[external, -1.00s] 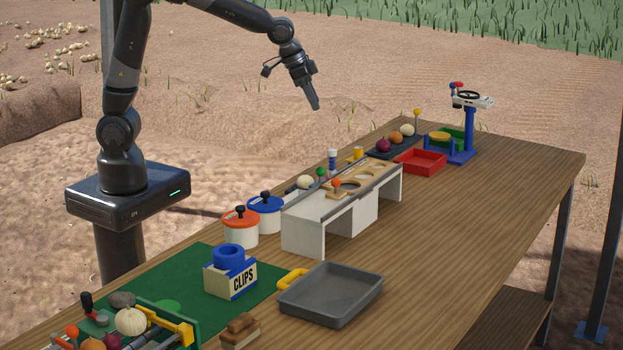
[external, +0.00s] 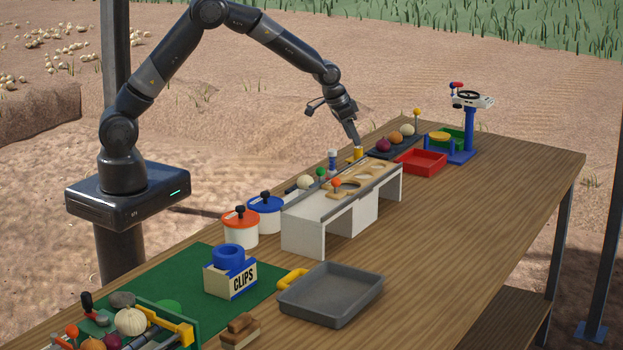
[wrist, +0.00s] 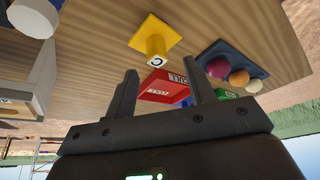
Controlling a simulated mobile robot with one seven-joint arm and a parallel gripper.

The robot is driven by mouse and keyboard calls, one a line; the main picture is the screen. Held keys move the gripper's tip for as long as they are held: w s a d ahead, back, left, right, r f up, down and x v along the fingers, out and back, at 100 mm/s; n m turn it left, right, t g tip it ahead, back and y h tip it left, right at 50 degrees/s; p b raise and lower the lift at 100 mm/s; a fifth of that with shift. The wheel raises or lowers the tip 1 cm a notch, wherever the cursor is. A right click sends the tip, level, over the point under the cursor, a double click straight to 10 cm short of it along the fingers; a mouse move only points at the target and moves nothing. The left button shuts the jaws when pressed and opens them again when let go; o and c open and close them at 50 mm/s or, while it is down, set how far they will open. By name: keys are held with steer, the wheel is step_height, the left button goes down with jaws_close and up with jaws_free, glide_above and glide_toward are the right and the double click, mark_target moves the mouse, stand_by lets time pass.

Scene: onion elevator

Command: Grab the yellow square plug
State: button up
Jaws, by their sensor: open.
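The yellow square plug (external: 358,153) stands at the back edge of the white bench, toward its far end. In the wrist view the yellow square plug (wrist: 155,40) shows a square yellow base and a short post with a dark mark on its end. My gripper (external: 357,143) is just above the plug in the external view. In the wrist view my gripper (wrist: 160,82) is open, its two fingers apart and empty between. The plug's post lies just beyond the fingertips, in line with the gap. I cannot tell whether a finger touches it.
A white bench (external: 303,233) with round cutouts stands beside the plug. A blue-and-white peg (external: 332,160) is close on the left. A dark tray (external: 392,153) with onions and a red tray (external: 421,161) lie to the right. The front right of the table is clear.

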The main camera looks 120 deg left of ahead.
mark_target(357, 148)
steer(key=shift+x, duration=2.75)
steer(key=shift+w+d, duration=0.15)
steer(key=c, duration=1.1)
